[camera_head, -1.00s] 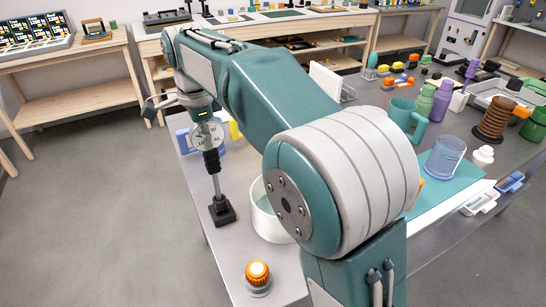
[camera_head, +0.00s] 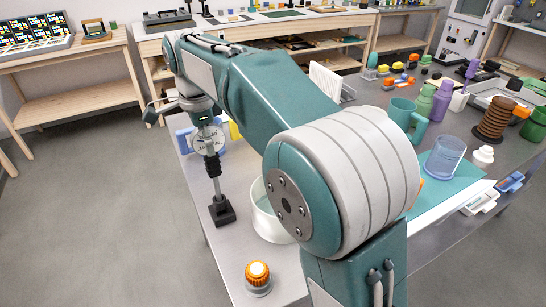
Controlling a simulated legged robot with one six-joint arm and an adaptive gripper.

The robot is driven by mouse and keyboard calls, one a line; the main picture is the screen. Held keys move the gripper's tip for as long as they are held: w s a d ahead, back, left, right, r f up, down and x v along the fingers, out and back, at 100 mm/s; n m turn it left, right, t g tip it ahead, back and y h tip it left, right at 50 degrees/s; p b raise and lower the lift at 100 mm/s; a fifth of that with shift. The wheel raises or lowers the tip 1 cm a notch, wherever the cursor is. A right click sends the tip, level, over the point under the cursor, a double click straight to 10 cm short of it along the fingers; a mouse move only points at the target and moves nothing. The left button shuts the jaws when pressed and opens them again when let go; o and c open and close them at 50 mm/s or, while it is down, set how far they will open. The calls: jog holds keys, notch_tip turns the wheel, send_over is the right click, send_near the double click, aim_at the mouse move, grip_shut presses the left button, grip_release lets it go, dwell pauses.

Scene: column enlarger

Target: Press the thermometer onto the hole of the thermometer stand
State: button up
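The thermometer (camera_head: 208,141) has a round white dial and stands roughly upright on the left part of the table. A black sleeve is directly below the dial, with a thin grey rod running down to the square black base of the thermometer stand (camera_head: 222,213). I cannot tell where the thermometer ends and the stand begins, or how deep the stem sits in the hole. My gripper (camera_head: 203,119) is just above the dial, pointing down and seemingly touching its top. Its fingers are too small and partly hidden to show whether they are closed on it.
A white round container (camera_head: 268,222) stands right of the stand, partly behind my arm. An orange-capped knob (camera_head: 258,274) is near the front edge. A blue item (camera_head: 184,140) and a yellow item (camera_head: 235,130) are behind the thermometer. Cups and bottles crowd the right side.

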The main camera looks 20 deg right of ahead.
dwell(0.6)
jog(key=shift+a+r, duration=0.1)
jog(key=shift+r, duration=3.9)
notch_tip(320, 180, up, 7)
jog(key=shift+a, duration=0.2)
jog(key=shift+r, duration=0.15)
